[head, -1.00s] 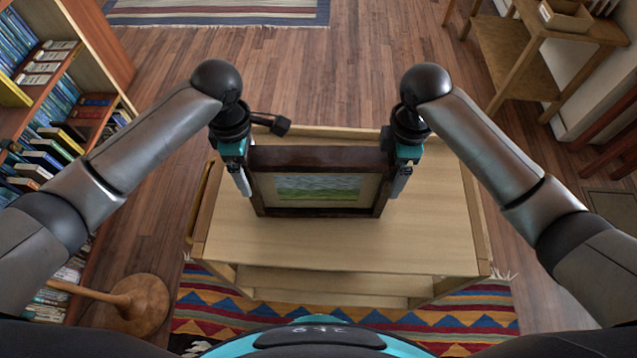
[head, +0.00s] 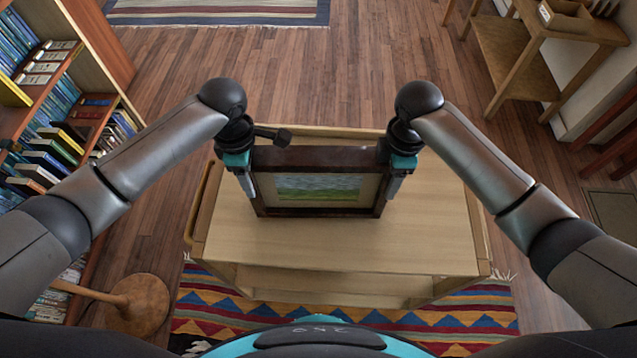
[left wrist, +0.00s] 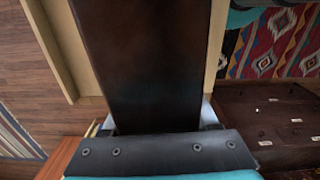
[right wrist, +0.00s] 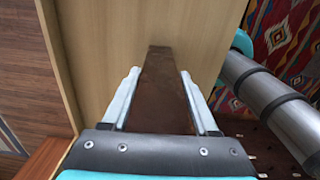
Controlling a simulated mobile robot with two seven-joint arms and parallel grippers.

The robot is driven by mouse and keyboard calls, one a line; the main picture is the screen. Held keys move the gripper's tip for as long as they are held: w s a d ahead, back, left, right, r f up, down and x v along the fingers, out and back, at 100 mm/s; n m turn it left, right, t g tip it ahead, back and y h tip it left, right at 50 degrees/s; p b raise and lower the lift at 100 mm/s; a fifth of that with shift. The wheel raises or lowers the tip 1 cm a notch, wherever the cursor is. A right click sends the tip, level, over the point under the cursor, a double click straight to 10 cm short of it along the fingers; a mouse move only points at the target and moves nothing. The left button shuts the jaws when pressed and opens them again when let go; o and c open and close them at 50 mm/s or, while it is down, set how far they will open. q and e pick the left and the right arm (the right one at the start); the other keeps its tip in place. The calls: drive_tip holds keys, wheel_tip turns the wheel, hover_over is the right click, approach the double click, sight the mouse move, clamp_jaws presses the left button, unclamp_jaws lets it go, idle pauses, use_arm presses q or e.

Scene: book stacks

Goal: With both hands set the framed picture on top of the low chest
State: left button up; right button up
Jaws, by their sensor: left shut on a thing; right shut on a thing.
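The framed picture (head: 318,188) has a dark wood frame and a green landscape. It stands upright on the pale wooden cart (head: 330,245). My left gripper (head: 248,187) is shut on its left side and my right gripper (head: 392,188) on its right side. In the left wrist view the dark frame side (left wrist: 150,60) fills the middle; in the right wrist view the frame side (right wrist: 160,95) runs between the two fingers. A dark brown piece with small pale labels (left wrist: 268,112), possibly the low chest, shows at the lower right of the left wrist view.
The cart has a handle (head: 203,203) on its left. A full bookcase (head: 60,120) stands at the left, with a round wooden stand (head: 145,303) near it. A wooden table (head: 545,60) is at the back right. Bare floor lies behind the cart and a patterned rug (head: 450,318) before it.

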use_arm(q)
clamp_jaws()
use_arm(e)
clamp_jaws()
